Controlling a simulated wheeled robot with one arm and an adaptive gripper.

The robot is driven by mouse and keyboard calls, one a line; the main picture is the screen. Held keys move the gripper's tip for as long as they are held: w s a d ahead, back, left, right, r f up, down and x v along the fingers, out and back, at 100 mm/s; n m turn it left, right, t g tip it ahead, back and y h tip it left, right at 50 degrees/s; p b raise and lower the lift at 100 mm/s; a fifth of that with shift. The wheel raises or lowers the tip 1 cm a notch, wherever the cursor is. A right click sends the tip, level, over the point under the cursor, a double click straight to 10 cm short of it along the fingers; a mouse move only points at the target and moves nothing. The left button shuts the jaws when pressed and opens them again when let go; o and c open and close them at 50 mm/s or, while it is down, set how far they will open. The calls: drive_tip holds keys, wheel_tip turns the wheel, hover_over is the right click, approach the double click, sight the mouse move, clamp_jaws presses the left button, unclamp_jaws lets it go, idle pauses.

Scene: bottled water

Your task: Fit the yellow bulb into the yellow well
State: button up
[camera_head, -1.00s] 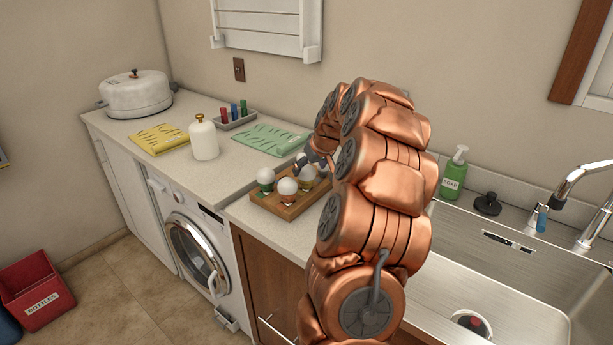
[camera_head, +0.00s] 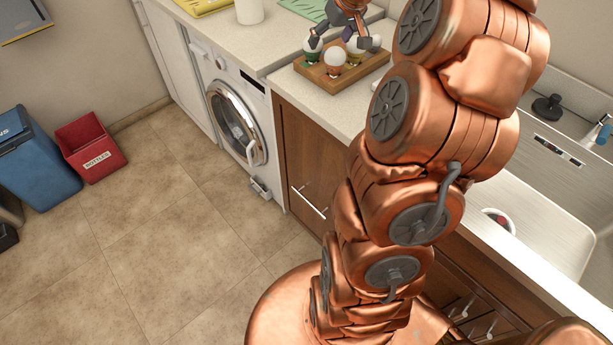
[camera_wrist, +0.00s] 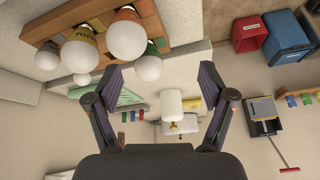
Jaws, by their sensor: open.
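The yellow bulb (camera_head: 355,49) has a white globe and a yellow base. It stands at the wooden block (camera_head: 318,76), right of the orange bulb (camera_head: 334,62). In the wrist view the yellow bulb (camera_wrist: 79,52) shows letters on its base. I cannot make out the yellow well. My gripper (camera_head: 344,43) is over the back of the block, fingers spread, with nothing between them. In the wrist view my gripper (camera_wrist: 160,78) is open, and the bulbs are above and left of its fingertips.
A green bulb (camera_head: 312,48) stands at the block's left. Another white globe (camera_head: 376,42) shows at its right. The sink (camera_head: 545,225) lies to the right. A red bottles bin (camera_head: 92,148) and a blue bin (camera_head: 38,165) stand on the floor, with clear floor beside them.

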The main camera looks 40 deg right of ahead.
drive_tip(key=s+a+f+n+g+y, duration=0.15)
drive_tip(key=s+a, duration=0.35)
drive_tip(key=a, duration=0.6)
drive_tip(key=s+a+f+n+g, duration=0.15)
drive_tip(key=s+a, duration=0.35)
drive_tip(key=a, duration=0.6)
drive_tip(key=s+a+f+g, duration=0.1)
drive_tip(key=s+a, duration=0.2)
drive_tip(key=s, duration=0.4)
drive_tip(key=s+a+f+g, duration=0.1)
drive_tip(key=s+a+f, duration=0.1)
drive_tip(key=s, duration=0.5)
drive_tip(key=s+a+f+g+h, duration=0.1)
drive_tip(key=s+a+g, duration=0.1)
drive_tip(key=s+a, duration=0.2)
drive_tip(key=s, duration=0.3)
drive_tip(key=shift+s+a+f+m, duration=0.2)
drive_tip(key=shift+s+f+m, duration=0.1)
drive_tip(key=shift+m, duration=0.1)
